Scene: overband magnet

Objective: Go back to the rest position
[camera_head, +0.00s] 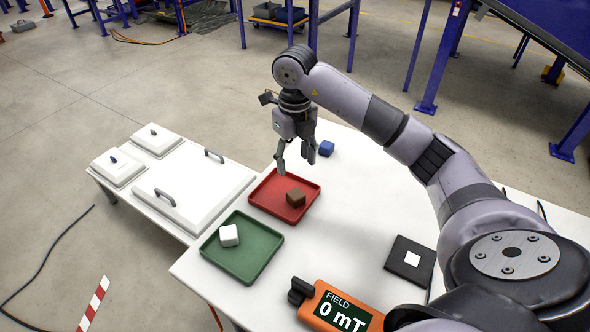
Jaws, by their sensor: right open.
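My right gripper (296,160) hangs with its fingers pointing down above the far part of the white table (360,200). It is open, with nothing between its fingers, over the far edge of the red tray (262,199). My left gripper is out of view.
An orange field meter (342,308) reading 0 mT lies at the near edge. A black pad (409,262) with a white square lies to the right. A lower table at left holds white lidded boxes (178,193). Blue steel legs (435,60) stand behind.

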